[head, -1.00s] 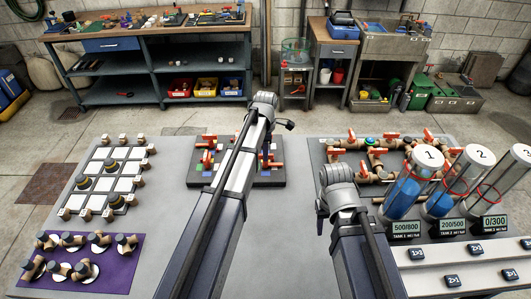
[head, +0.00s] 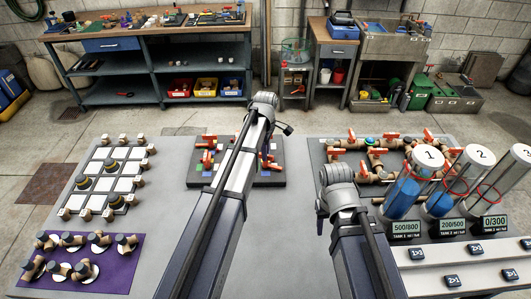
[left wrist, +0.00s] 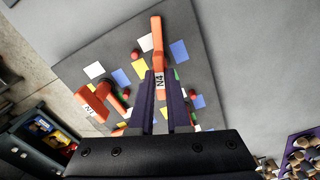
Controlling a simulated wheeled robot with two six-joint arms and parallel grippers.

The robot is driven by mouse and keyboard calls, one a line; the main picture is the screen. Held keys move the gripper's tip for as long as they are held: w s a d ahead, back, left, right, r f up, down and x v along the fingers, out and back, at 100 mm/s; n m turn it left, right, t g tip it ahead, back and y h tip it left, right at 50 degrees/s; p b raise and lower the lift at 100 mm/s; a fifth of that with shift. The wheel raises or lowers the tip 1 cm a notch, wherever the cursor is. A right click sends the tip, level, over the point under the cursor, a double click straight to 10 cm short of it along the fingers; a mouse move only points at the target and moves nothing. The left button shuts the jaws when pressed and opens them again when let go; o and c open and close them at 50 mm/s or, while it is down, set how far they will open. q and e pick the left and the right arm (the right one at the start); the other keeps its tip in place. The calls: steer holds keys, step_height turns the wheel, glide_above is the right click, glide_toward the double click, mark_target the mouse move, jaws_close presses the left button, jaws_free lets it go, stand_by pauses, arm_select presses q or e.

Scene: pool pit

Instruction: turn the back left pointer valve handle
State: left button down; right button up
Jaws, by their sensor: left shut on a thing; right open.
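A dark square valve board (head: 193,182) with coloured patches and orange pointer handles lies on the grey table. My left arm crosses it in the head view and hides my left gripper there. In the left wrist view, my left gripper (left wrist: 160,75) is shut on an orange pointer handle (left wrist: 157,38), with a white tag between the fingers. A second orange handle (left wrist: 95,101) with a white tag is to its left, apart from the fingers. The base of the held valve is hidden. My right wrist shows in the head view, but its gripper fingers are hidden.
On the left are a white-tiled board (head: 106,179) with wooden pieces and a purple mat (head: 118,283) with fittings. On the right stand a pipe board (head: 317,149) with orange handles and several clear tanks (head: 404,198). Bare table lies in front of the valve board.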

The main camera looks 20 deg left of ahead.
arm_select(q)
steer(key=m, duration=0.4)
steer(key=shift+m, duration=0.3)
steer(key=m, duration=0.3)
steer(key=shift+m, duration=0.4)
steer(key=m, duration=1.2)
steer(key=shift+m, duration=0.3)
steer(key=m, duration=0.3)
steer(key=shift+m, duration=0.3)
steer(key=m, duration=0.3)
steer(key=shift+m, duration=2)
